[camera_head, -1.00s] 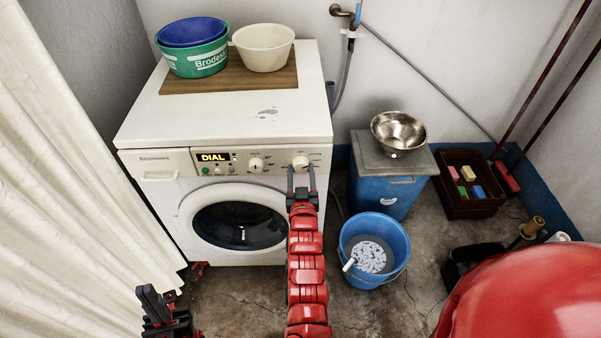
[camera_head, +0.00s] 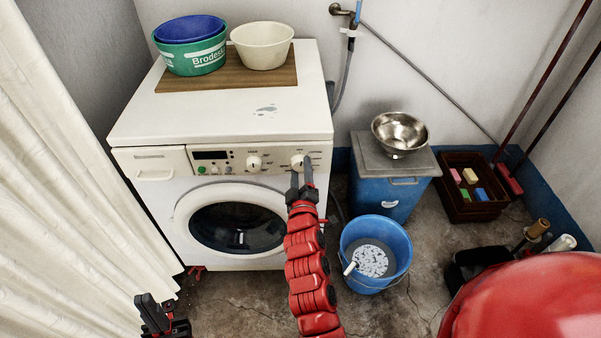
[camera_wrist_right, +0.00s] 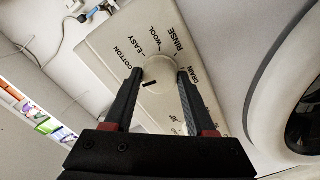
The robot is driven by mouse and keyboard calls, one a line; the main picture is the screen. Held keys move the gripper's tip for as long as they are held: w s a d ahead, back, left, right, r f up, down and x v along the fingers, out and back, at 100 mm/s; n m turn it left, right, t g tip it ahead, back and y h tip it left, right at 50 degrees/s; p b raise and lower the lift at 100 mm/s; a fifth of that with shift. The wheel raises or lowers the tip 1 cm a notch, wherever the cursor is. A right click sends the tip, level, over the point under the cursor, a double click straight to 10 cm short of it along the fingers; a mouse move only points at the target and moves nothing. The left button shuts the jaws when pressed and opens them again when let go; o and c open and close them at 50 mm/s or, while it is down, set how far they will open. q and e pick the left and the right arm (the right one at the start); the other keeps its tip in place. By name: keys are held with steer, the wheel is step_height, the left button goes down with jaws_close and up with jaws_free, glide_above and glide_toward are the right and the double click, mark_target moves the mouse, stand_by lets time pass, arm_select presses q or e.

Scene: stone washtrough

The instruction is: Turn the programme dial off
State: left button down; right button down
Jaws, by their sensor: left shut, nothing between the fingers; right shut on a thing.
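The programme dial (camera_head: 297,160) is a cream knob at the right of the washing machine's (camera_head: 230,185) front panel. My right gripper (camera_head: 301,170) reaches up to it from below. In the right wrist view the fingers of the right gripper (camera_wrist_right: 159,77) are closed on both sides of the dial (camera_wrist_right: 160,72). The dial's black mark points left and slightly down in that view, below the word COTTON. Words such as EASY, WOOL, RINSE and DRAIN ring the dial. The panel display (camera_head: 210,155) is dark. My left gripper (camera_head: 156,302) is shut and empty at the lower left.
A second knob (camera_head: 254,162) sits left of the dial. A blue bucket (camera_head: 375,280), a blue bin (camera_head: 385,200) with a steel bowl (camera_head: 400,132), and a dark crate (camera_head: 470,208) stand to the right. A white curtain (camera_head: 60,180) hangs at the left.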

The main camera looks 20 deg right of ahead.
steer(key=shift+a+r+n, duration=0.1)
steer(key=shift+n, duration=0.9)
steer(key=shift+c, duration=1.1)
jaws_free()
steer(key=b+v, duration=0.2)
steer(key=v, duration=1.5)
steer(key=shift+s, duration=0.15)
steer(key=shift+a, duration=0.1)
